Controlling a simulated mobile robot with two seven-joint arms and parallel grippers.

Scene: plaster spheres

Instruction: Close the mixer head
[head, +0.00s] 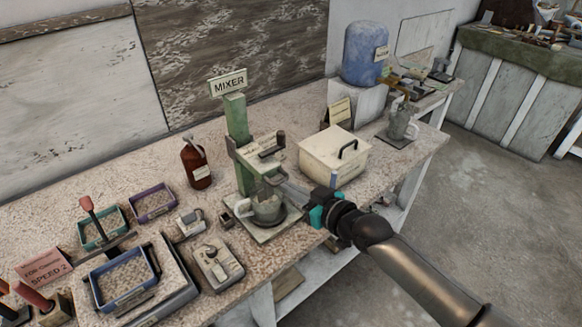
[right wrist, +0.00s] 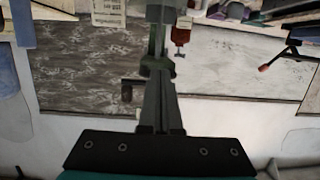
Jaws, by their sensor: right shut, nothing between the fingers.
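The mixer has a green column (head: 238,140) with a "MIXER" sign on top, and stands on a pale base plate. Its pale head (head: 259,150) juts forward from the column above a grey bowl (head: 265,209); I cannot tell whether it is fully lowered. My right gripper (head: 281,186) reaches in from the right, its shut, empty fingers just above the bowl and beneath the front of the head. Contact with the head cannot be made out. In the right wrist view the fingers (right wrist: 158,75) point up the picture, with mixer parts around their tips. My left gripper is not in view.
A cream box with a black handle (head: 334,158) stands just right of the mixer. A brown bottle (head: 196,164) is at its left. Trays, a scale (head: 217,263) and a red-knobbed lever (head: 87,204) fill the left bench. A blue container (head: 365,52) stands behind.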

